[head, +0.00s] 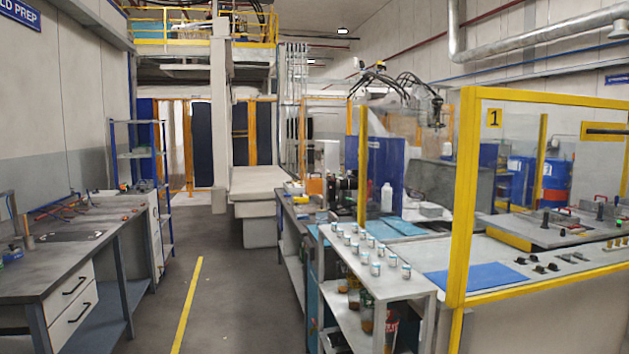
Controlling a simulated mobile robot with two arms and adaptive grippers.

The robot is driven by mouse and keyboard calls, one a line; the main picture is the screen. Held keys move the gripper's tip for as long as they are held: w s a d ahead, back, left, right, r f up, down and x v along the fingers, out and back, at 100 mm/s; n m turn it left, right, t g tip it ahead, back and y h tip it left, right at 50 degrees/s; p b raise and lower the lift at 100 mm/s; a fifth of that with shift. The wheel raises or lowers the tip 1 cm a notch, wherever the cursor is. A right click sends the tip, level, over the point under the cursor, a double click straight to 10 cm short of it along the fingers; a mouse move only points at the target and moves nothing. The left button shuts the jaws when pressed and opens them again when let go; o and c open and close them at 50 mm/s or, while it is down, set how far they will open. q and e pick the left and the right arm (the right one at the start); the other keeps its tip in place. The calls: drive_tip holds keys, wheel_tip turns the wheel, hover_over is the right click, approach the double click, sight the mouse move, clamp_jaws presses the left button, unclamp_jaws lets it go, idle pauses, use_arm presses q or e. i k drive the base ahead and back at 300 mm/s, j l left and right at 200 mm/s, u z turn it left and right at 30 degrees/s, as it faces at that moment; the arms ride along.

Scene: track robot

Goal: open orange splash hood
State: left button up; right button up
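A small orange boxy thing (315,187) stands on the far end of the middle bench, beside dark equipment. It is small in the head view, and I cannot tell for sure that it is the splash hood or whether it is open or shut. Orange-framed panels (326,101) stand behind it. Neither of my grippers is in view.
A grey workbench (60,283) with drawers lines the left wall. A white table (404,284) with several small jars stands right of centre. A yellow-framed clear guard (463,190) encloses the right station. The floor aisle with a yellow line (188,303) is clear.

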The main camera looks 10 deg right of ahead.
sight(316, 186)
drive_tip(key=i, duration=4.7)
drive_tip(key=j, duration=0.1)
